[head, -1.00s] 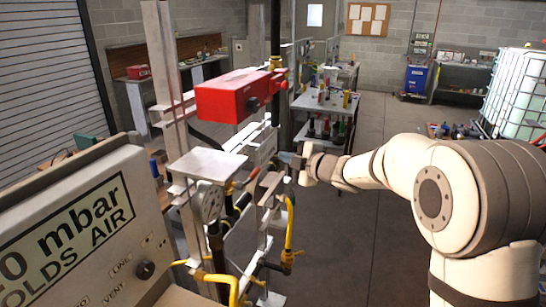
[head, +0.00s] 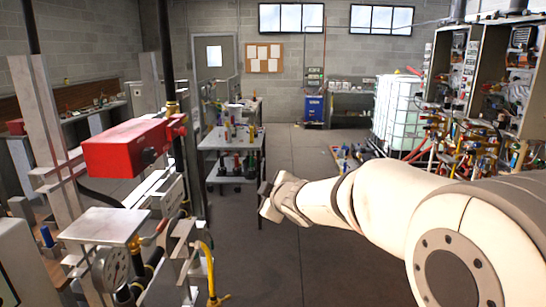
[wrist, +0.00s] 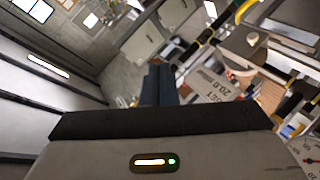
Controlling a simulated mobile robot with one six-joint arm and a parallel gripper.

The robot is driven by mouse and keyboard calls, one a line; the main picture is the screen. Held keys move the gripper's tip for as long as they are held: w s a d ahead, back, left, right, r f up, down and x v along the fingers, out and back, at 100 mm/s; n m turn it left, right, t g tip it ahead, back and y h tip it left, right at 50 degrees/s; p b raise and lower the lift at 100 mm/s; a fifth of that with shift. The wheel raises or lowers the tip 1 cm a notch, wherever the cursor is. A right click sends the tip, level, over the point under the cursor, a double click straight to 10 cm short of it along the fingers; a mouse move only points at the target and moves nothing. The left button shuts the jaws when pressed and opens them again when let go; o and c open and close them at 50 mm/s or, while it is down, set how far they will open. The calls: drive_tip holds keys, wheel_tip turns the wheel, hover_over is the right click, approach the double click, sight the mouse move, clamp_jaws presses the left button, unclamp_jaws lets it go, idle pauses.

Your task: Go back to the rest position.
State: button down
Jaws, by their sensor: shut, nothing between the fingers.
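My arm reaches in from the right of the head view, and my gripper (head: 268,190) points left over open floor. It is apart from the metal rig with the red box (head: 127,146) and the round gauge (head: 110,268) at the left. In the wrist view my gripper's dark fingers (wrist: 159,85) are together with nothing between them. Beyond them a plate with the printed text "SET 20.0" (wrist: 212,87) and yellow pipework (wrist: 243,12) show, tilted in the picture.
A grey workbench (head: 231,140) with bottles stands behind the gripper. A white caged tank (head: 398,110) and open heater cabinets (head: 510,75) with pipes are at the right. The blue cabinet (head: 314,108) is at the back wall. The middle floor (head: 290,240) is clear.

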drive_tip(key=s+d+f+m+g+h, duration=0.1)
drive_tip(key=s+d+f+m+h, duration=0.1)
drive_tip(key=s+d+m+h, duration=0.55)
drive_tip(key=s+d+f+m+g, duration=0.2)
drive_tip(key=s+d, duration=0.1)
drive_tip(key=s, duration=0.5)
drive_tip(key=s+d+f+m+g+y, duration=0.1)
drive_tip(key=s+d+f+m+g, duration=0.2)
drive_tip(key=s, duration=0.6)
drive_tip(key=s+d+f+m+g+y, duration=0.1)
drive_tip(key=s+d+f+m+g, duration=0.2)
drive_tip(key=s, duration=0.5)
drive_tip(key=shift+s+d+f, duration=0.15)
drive_tip(key=shift+s+d, duration=0.05)
drive_tip(key=shift+d, duration=0.3)
